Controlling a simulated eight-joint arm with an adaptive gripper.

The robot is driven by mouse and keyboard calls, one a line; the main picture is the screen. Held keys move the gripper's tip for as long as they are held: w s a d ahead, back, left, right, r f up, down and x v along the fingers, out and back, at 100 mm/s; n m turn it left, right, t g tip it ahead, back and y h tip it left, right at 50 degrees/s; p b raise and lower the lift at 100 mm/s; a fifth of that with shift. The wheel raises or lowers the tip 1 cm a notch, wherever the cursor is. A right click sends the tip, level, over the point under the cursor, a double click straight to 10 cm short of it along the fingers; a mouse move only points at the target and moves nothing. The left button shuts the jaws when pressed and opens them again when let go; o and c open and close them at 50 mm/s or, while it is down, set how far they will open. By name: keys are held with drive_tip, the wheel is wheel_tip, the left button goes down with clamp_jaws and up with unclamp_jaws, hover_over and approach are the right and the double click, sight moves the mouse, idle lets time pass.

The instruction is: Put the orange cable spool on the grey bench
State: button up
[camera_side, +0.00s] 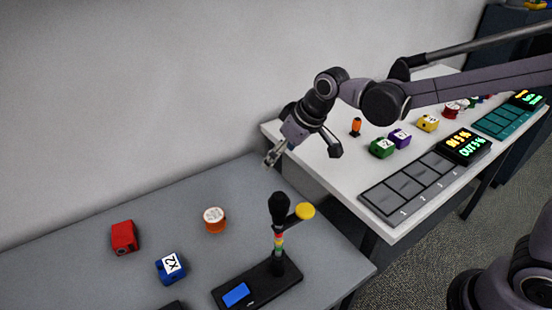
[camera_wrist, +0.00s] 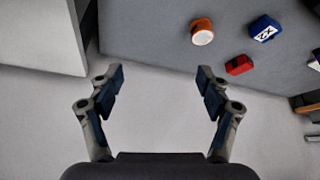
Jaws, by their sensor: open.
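The orange cable spool (camera_side: 214,220) has a white top and stands on the grey bench (camera_side: 75,268), between a red block and a black stand. It also shows in the wrist view (camera_wrist: 202,32), near the top, beyond my fingers. My gripper (camera_side: 273,158) is open and empty, above the far right corner of the grey bench, close to the gap beside the white table. In the wrist view my gripper (camera_wrist: 158,82) has both fingers spread with nothing between them. The spool is apart from the gripper.
A red block (camera_side: 123,238) and a blue block marked X2 (camera_side: 171,267) are on the grey bench. An upright black stand with a yellow disc (camera_side: 305,211) is at its right. The white table (camera_side: 315,165) holds several coloured blocks, an orange cylinder (camera_side: 355,127) and a numbered tray (camera_side: 385,199).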

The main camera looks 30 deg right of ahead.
drive_tip(key=s+d+m+t+h, duration=0.1)
drive_tip(key=s+d+m, duration=0.1)
drive_tip(key=s+d, duration=0.4)
drive_tip(key=s+d+r+m+t, duration=0.1)
drive_tip(key=s+d+m, duration=0.1)
drive_tip(key=s+d, duration=0.5)
drive_tip(key=s, duration=0.6)
drive_tip(key=shift+d+h, duration=0.2)
drive_tip(key=shift+h, duration=0.2)
